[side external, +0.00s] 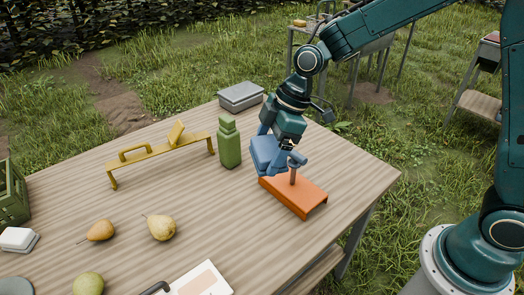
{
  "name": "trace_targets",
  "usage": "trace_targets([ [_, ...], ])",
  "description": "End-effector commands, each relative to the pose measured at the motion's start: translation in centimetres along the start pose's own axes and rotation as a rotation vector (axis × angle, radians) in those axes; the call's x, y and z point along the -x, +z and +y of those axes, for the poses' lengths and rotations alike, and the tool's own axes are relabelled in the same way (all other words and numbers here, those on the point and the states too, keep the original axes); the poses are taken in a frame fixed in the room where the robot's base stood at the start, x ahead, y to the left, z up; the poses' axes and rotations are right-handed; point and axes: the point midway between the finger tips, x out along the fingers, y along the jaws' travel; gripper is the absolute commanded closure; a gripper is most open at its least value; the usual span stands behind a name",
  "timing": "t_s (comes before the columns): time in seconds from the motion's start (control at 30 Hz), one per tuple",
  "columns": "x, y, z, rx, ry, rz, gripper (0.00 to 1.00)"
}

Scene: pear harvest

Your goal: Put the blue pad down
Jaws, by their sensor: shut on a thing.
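The blue pad (265,154) is in the side external view, right of the table's middle. My gripper (283,146) points down and is shut on the blue pad. The pad is held tilted beside an orange stand (298,196), which has a short upright post with a grey-blue crosspiece on top. The pad's lower edge is close to the stand's left end. I cannot tell whether they touch. My gripper hides part of the pad's right side.
A green bottle (229,145) stands just left of the pad. A yellow rack (160,150), a grey box (240,96), pears (160,227), a white block (18,238) and a green crate (10,195) are on the wooden table (215,215). Bare tabletop lies left of the orange stand.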

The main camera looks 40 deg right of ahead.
Motion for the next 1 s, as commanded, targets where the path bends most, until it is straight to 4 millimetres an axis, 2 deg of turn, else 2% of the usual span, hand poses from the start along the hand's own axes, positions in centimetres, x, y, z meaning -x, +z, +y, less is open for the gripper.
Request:
trace_targets([
  [0.03,0.4,1.0,1.3,-0.036,0.014,-0.001,0.36],
  [0.2,1.8,4.1,5.1,-0.14,0.058,-0.001,0.36],
  [0.5,4.5,10.7,10.8,-0.327,0.135,0.0,0.36],
  [0.8,7.7,18.4,15.0,-0.51,0.212,-0.001,0.36],
  [1.0,9.7,22.9,16.6,-0.611,0.254,0.0,0.36],
])
